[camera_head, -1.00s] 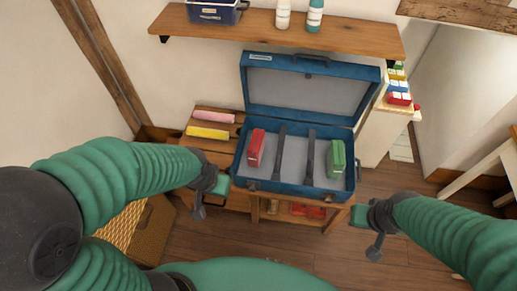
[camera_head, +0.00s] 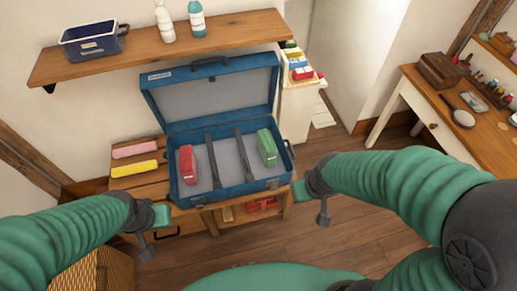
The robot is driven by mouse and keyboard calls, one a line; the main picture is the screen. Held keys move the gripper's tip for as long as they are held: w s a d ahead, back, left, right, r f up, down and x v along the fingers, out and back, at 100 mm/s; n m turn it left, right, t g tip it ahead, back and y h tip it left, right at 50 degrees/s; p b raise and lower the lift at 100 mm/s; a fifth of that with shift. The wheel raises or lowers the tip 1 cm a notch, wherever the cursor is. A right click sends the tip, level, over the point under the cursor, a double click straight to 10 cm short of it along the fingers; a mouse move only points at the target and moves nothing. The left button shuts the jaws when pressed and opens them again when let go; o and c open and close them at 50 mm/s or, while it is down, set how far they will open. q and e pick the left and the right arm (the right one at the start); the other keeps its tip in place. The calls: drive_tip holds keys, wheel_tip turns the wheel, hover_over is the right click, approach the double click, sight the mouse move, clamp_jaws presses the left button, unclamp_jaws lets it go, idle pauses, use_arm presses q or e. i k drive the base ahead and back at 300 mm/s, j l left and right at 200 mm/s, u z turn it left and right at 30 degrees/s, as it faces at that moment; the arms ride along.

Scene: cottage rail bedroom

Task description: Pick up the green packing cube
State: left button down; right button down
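The green packing cube (camera_head: 266,148) stands at the right side inside the open blue suitcase (camera_head: 232,189). A red packing cube (camera_head: 187,165) stands at the left side of the same suitcase, with two dark straps between them. My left gripper (camera_head: 152,230) is in front of the suitcase's left corner, apart from it and empty. My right gripper (camera_head: 312,202) is just right of the suitcase's front right corner, empty and apart from the green cube. The finger gap of each gripper is too small to judge.
The suitcase rests on a wooden bench (camera_head: 212,218) with pink (camera_head: 134,149) and yellow (camera_head: 134,169) rolls at its left. A wall shelf (camera_head: 170,50) runs above the lid. A desk (camera_head: 440,100) stands at the right. Wooden floor (camera_head: 350,225) is clear between bench and desk.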

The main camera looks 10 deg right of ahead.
sight(267, 149)
drive_tip(key=i+l+u, duration=0.15)
drive_tip(key=l+u, duration=0.15)
drive_tip(key=i+l+u, duration=0.1)
drive_tip(key=l+u, duration=0.2)
drive_tip(key=i+l+u, duration=0.1)
drive_tip(key=l+u, duration=0.45)
drive_tip(key=l, duration=0.25)
